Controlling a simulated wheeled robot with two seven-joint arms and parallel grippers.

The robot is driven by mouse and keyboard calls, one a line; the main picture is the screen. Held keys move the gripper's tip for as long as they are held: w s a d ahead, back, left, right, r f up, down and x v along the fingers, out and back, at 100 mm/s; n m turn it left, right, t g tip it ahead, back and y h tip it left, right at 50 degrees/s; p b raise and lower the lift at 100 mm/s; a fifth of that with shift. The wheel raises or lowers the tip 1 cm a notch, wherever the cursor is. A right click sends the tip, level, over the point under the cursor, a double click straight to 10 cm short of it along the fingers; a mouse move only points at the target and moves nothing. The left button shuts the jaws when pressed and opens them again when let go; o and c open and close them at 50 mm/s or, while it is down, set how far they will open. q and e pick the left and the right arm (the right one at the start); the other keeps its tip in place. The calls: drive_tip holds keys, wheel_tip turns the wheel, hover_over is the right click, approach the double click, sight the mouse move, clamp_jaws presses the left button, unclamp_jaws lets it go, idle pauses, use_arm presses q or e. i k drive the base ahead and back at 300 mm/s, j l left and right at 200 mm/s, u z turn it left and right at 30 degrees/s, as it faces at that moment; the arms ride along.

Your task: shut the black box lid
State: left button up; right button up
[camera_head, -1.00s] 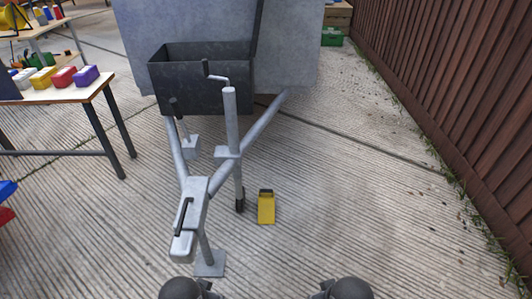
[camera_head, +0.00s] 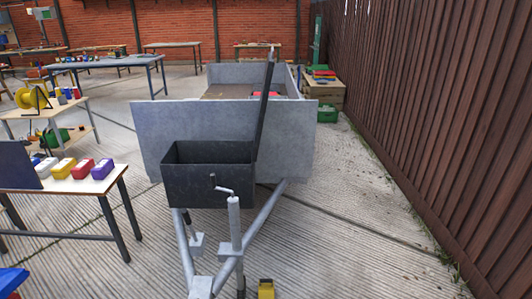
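The black box (camera_head: 208,187) sits on the trailer's drawbar, in front of the trailer's grey front panel. Its top is open and its dark inside shows. The black lid (camera_head: 265,105) stands up nearly edge-on at the box's right side, tilted slightly to the right at the top. Neither of my grippers shows in the head view, so nothing of mine is seen touching the lid or the box.
The grey trailer (camera_head: 150,150) stands behind the box. A crank handle on the jockey post (camera_head: 235,225) rises in front of it. A yellow chock (camera_head: 266,290) lies on the ground. A table (camera_head: 115,175) stands left. Concrete is clear on the right, beside the brown fence (camera_head: 440,130).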

sight(267, 79)
drive_tip(key=i+l+u, duration=0.4)
drive_tip(key=i+l, duration=0.35)
